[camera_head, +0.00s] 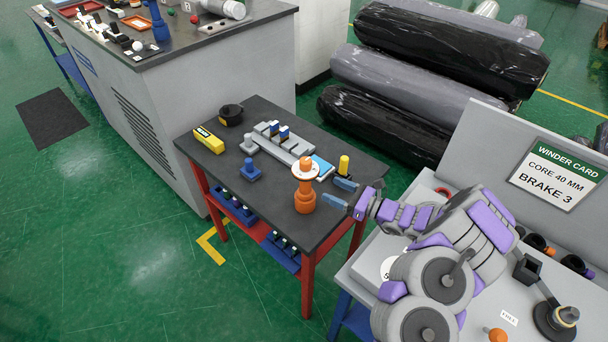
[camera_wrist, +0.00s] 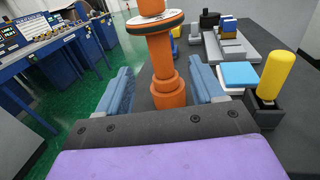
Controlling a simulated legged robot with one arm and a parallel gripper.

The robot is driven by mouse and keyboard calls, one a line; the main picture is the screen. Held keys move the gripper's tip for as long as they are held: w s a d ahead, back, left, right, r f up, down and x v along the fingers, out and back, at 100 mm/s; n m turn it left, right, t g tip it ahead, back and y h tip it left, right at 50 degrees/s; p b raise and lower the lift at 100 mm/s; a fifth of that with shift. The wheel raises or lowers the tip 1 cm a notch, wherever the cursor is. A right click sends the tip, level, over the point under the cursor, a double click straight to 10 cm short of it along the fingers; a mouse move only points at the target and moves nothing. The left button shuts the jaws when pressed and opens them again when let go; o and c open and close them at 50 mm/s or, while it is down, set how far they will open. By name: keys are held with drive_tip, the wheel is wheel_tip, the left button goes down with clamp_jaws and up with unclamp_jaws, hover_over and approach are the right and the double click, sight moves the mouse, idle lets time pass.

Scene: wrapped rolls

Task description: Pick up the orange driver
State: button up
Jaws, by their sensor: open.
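The orange driver (camera_head: 305,199) stands upright near the front right edge of the dark-topped red table (camera_head: 262,182). A white disc (camera_head: 306,169) sits around its upper part. My gripper (camera_head: 340,192) comes in from the right at the table's edge, its blue fingers open toward the driver. In the wrist view the driver (camera_wrist: 167,80) stands ahead in the middle, between the lines of the two open fingers (camera_wrist: 162,92), with space on both sides. Its top is cut off by the frame there. I cannot tell how far it reaches between the fingertips.
A yellow-handled tool (camera_head: 344,164) and a light blue block (camera_head: 322,166) stand close behind the driver. A grey fixture (camera_head: 275,142), a blue piece (camera_head: 250,171), a yellow box (camera_head: 208,140) and a black cup (camera_head: 231,114) occupy the table's left and back. The front strip is clear.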

sight(306, 177)
drive_tip(key=b+x, duration=0.2)
drive_tip(key=x, duration=0.9)
drive_tip(key=shift+s+r, duration=0.1)
drive_tip(key=shift+r, duration=0.05)
drive_tip(key=shift+d, duration=0.1)
drive_tip(key=shift+c, duration=0.8)
drive_tip(key=c, duration=0.8)
